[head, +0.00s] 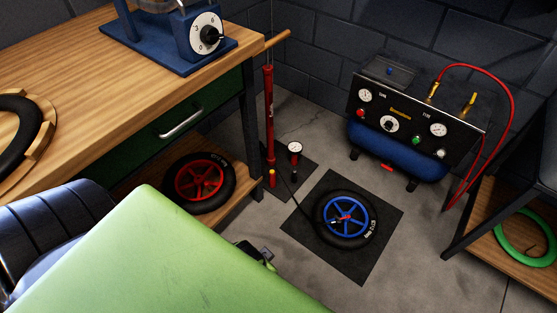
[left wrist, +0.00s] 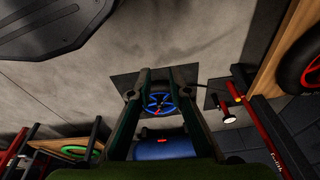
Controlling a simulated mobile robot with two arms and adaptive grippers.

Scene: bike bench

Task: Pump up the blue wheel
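The blue wheel (head: 342,218), a black tyre with a blue spoked rim, lies flat on a dark square mat (head: 375,262) on the floor. A red floor pump (head: 268,115) with a wooden handle (head: 278,38) stands upright beside it. A dark hose runs from the pump's foot toward the tyre; its end is unclear. In the left wrist view the blue wheel (left wrist: 158,99) shows between the fingers, beyond them. My left gripper (left wrist: 162,72) is open and empty; in the head view only a dark part shows behind a green panel. My right gripper is not in view.
A wooden bench (head: 90,60) with a drawer stands left, a red wheel (head: 200,183) on its lower shelf. A compressor (head: 395,150) with a red hose stands behind the mat. A green ring (head: 525,238) lies on the right shelf.

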